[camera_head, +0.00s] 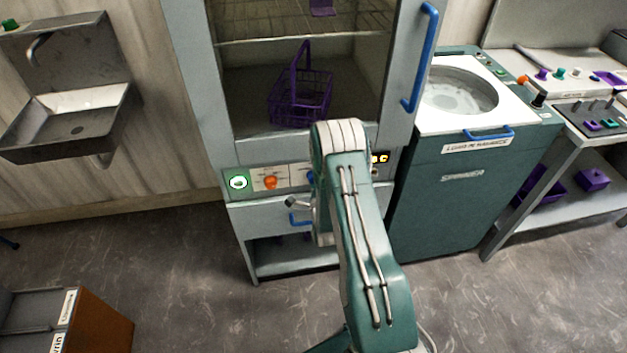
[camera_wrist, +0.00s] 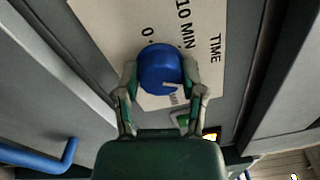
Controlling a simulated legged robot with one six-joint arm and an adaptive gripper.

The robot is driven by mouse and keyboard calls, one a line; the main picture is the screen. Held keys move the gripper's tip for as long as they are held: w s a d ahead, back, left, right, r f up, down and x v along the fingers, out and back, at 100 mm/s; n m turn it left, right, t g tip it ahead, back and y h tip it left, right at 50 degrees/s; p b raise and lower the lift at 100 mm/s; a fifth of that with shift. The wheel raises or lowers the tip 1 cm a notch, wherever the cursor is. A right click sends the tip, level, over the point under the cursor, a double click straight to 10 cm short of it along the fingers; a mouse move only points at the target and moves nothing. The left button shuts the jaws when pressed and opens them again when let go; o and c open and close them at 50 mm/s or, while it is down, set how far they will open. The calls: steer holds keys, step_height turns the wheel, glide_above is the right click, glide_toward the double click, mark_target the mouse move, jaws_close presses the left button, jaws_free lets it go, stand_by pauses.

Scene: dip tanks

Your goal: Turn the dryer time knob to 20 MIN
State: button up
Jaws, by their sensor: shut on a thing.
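The dryer time knob (camera_wrist: 160,66) is round and blue, on a pale label plate (camera_wrist: 118,22) printed TIME, 10 MIN and 0. My gripper (camera_wrist: 161,75) has one finger on each side of the knob and is shut on it. A short pale mark shows on the knob near its lower right edge in the wrist view. No 20 MIN marking is readable; the knob and fingers cover part of the plate. In the head view my arm hides most of the right part of the dryer (camera_head: 222,130) control panel, and the gripper is largely hidden.
The dryer panel also has a lit green button (camera_head: 238,182) and an orange knob (camera_head: 270,182). A blue door handle (camera_head: 421,60) stands out above right. A purple basket (camera_head: 301,98) sits inside. A teal tank unit (camera_head: 455,190) stands close on the right.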

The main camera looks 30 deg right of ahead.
steer(key=shift+s+d+f, duration=0.15)
stand_by(0.3)
steer(key=o, duration=1.2)
steer(key=shift+d, duration=0.1)
steer(key=shift+c, duration=0.2)
steer(key=v, duration=1.2)
